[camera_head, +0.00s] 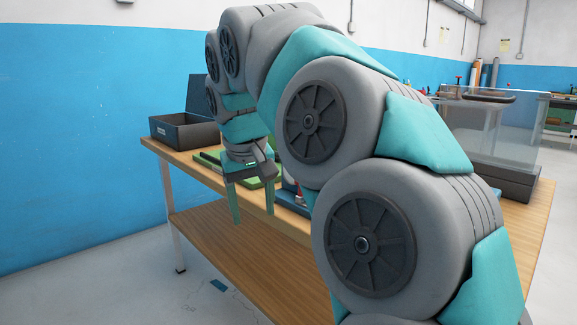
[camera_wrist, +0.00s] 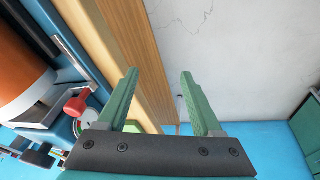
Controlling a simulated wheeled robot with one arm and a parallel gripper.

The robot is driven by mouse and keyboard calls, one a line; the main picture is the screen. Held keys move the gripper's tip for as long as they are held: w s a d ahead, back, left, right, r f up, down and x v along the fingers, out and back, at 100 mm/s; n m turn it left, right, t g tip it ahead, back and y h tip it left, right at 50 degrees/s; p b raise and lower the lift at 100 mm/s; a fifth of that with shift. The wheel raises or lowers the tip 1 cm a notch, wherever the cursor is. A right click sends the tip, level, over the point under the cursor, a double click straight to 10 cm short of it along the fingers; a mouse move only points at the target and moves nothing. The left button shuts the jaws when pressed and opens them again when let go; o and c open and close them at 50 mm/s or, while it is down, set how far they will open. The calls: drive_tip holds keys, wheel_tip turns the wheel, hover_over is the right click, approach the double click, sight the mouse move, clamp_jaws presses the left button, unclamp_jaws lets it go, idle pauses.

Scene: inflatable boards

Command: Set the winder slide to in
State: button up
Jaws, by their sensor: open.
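My gripper (camera_head: 252,216) is open and empty, pointing down just in front of the table's front edge. Its green fingers also show in the wrist view (camera_wrist: 159,74), over the table edge and floor. In the wrist view, a blue device (camera_wrist: 70,60) lies left of the fingers, carrying an orange roll (camera_wrist: 20,58) and a red knob (camera_wrist: 77,107) near a small round dial (camera_wrist: 88,127). The knob is apart from the fingers. I cannot tell for sure which part is the winder slide or its setting. In the head view, my arm hides most of the blue device (camera_head: 290,186).
The wooden table (camera_head: 190,168) has a lower shelf (camera_head: 240,248). A dark open box (camera_head: 185,132) stands at its far left end, and a green board (camera_head: 208,157) lies behind my gripper. A clear tank (camera_head: 470,125) stands at the right. The floor before the table is mostly clear.

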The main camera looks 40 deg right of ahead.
drive_tip(key=w+d+r+m+p, duration=0.1)
drive_tip(key=d+r+m, duration=0.4)
drive_tip(key=d+r, duration=0.6)
drive_tip(key=shift+t+h, duration=0.4)
drive_tip(key=shift+d+x, duration=0.2)
drive_tip(key=shift+x, duration=1.3)
drive_tip(key=shift+d+x, duration=0.15)
drive_tip(key=shift+x, duration=1.4)
drive_tip(key=shift+d+x, duration=0.2)
drive_tip(key=shift+x, duration=1.3)
drive_tip(key=shift+s+r, duration=0.15)
drive_tip(key=shift+c, duration=0.2)
clamp_jaws()
